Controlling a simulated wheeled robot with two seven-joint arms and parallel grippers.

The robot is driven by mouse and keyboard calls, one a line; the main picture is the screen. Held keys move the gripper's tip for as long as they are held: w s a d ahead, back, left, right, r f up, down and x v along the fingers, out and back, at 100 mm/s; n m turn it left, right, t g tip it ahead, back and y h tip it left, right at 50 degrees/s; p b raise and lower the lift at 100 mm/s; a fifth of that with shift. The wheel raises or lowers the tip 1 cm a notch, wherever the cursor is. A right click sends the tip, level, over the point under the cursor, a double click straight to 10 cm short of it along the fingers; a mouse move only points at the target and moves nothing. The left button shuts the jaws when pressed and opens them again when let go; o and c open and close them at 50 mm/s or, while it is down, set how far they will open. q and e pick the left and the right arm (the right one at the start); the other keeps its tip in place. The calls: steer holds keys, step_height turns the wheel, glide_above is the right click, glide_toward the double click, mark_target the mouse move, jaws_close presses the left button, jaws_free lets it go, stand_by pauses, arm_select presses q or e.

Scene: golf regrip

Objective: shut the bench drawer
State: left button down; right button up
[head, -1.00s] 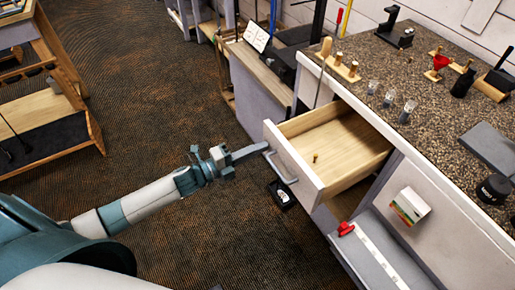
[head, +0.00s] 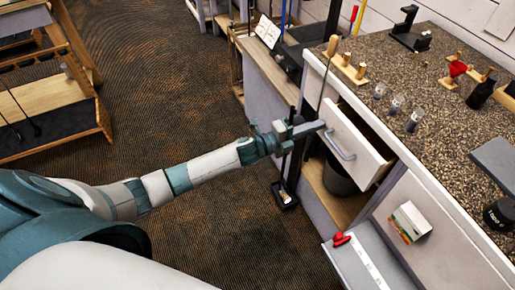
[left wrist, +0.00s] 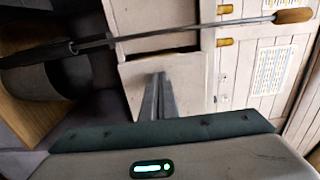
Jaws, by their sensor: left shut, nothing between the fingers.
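The bench drawer (head: 372,150) has a white front with a grey bar handle (head: 340,146) and stands partly open. A narrow dark opening shows behind its front. My left gripper (head: 317,127) is shut and empty, with its fingertips at the upper left part of the drawer front, apparently touching it. In the left wrist view the closed fingers (left wrist: 158,95) point at the pale drawer front (left wrist: 190,72), with a dark gap beyond its edge. My right gripper is not in view.
The speckled bench top (head: 440,120) holds small cups and tools. A long shaft with a cork grip (left wrist: 293,16) crosses close to the fingers in the left wrist view. A dark bin (head: 340,180) stands below the drawer. A grey lower tray (head: 365,265) sticks out.

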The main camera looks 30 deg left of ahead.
mark_target(330, 121)
arm_select(q)
steer(key=b+x, duration=0.1)
steer(key=x, duration=0.4)
steer(key=shift+w+d, duration=0.25)
steer(key=shift+w, duration=0.2)
steer(key=shift+d+r, duration=0.1)
steer(key=shift+r, duration=0.15)
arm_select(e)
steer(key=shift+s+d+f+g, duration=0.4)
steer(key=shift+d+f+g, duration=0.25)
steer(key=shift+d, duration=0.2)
